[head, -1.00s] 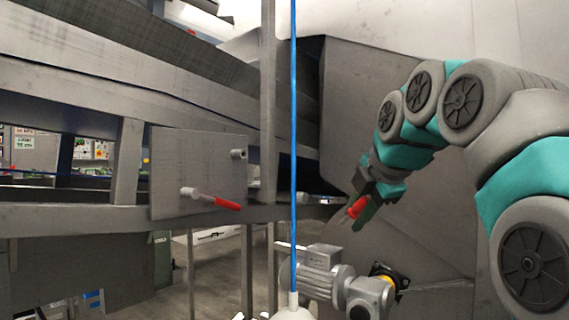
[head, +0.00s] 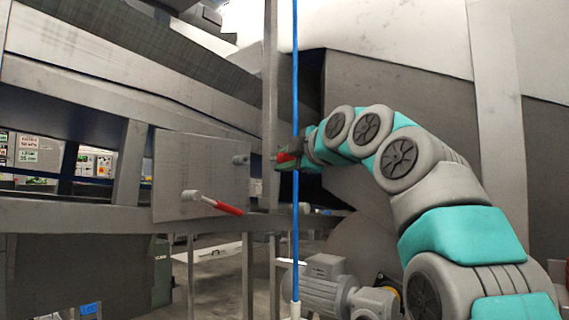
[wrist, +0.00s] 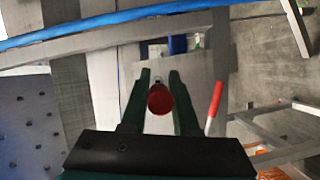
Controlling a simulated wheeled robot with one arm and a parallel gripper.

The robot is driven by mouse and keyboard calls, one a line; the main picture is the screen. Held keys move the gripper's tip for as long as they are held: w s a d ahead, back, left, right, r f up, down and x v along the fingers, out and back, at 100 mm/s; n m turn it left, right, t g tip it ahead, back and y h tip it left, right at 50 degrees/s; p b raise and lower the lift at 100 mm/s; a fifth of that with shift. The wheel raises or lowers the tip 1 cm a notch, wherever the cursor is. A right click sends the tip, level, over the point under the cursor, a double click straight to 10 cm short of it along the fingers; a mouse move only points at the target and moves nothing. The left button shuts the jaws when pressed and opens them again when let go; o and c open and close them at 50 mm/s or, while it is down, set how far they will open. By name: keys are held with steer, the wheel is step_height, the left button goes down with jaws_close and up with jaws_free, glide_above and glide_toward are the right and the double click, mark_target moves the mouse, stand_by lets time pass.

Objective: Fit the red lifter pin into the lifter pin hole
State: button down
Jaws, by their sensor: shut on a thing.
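My gripper (head: 286,160) is shut on the red lifter pin (head: 288,157), in front of the grey plate (head: 172,172). In the wrist view, the pin's round red end (wrist: 160,99) sits between the two dark fingers of the gripper (wrist: 160,77). The pin's tip is mostly hidden. The hole's opening cannot be made out.
A vertical blue cable (head: 295,80) runs close by my gripper. A grey motor (head: 322,287) stands below. Metal frame bars surround the plate.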

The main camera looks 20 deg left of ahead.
mark_target(270, 158)
steer(key=shift+s+f+b, duration=0.1)
steer(key=shift+b, duration=0.25)
steer(key=shift+a+p, duration=0.3)
steer(key=shift+w+a+r+p, duration=0.1)
steer(key=shift+w+a+p, duration=0.3)
steer(key=shift+a, duration=0.3)
steer(key=shift+w+a+r+p, duration=0.1)
steer(key=shift+w+a+p, duration=0.2)
steer(key=shift+a, duration=0.4)
steer(key=shift+w+a+f+p, duration=0.15)
steer(key=shift+w+a+p, duration=0.2)
steer(key=shift+a, duration=0.55)
steer(key=shift+w+a+p, duration=0.25)
steer(key=shift+a+p, duration=0.15)
steer(key=shift+a, duration=0.25)
steer(key=shift+w+a+p, duration=0.3)
steer(key=shift+a+p, duration=0.15)
steer(key=shift+a, duration=0.15)
steer(key=shift+w+a+p, duration=0.25)
steer(key=shift+a+p, duration=0.15)
steer(key=shift+a, duration=0.25)
steer(key=c, duration=0.6)
jaws_free()
steer(key=shift+d, duration=0.1)
